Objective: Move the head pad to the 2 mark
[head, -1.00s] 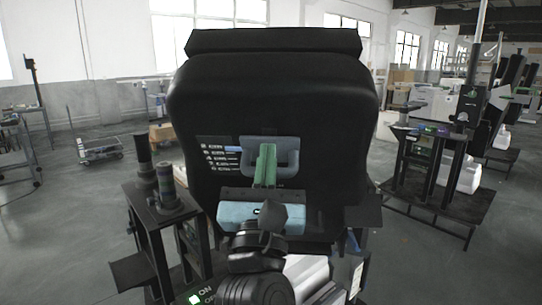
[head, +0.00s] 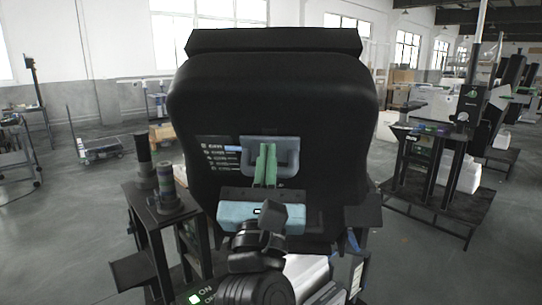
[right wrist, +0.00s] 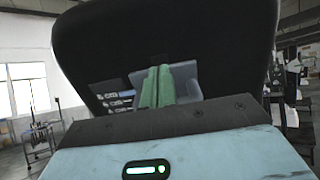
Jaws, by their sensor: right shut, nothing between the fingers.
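A large black padded panel (head: 272,100) fills the middle of the head view, with a black bar (head: 274,40) along its top. I take the panel to be the head pad but cannot be sure. A grey-blue handle (head: 288,146) is on its face. My right gripper (head: 265,165) has green fingers shut together, with nothing between them, in front of the handle. The right wrist view shows the fingers (right wrist: 157,87) overlapping the handle (right wrist: 185,78); whether they touch it I cannot tell. No 2 mark is readable. My left gripper is not in view.
A label with small white lines (head: 220,155) is left of the handle. A dark stand with cylinders (head: 165,200) is at left, and a low cart (head: 100,150) is farther back. Similar column machines (head: 440,150) stand at right. Open floor lies on both sides.

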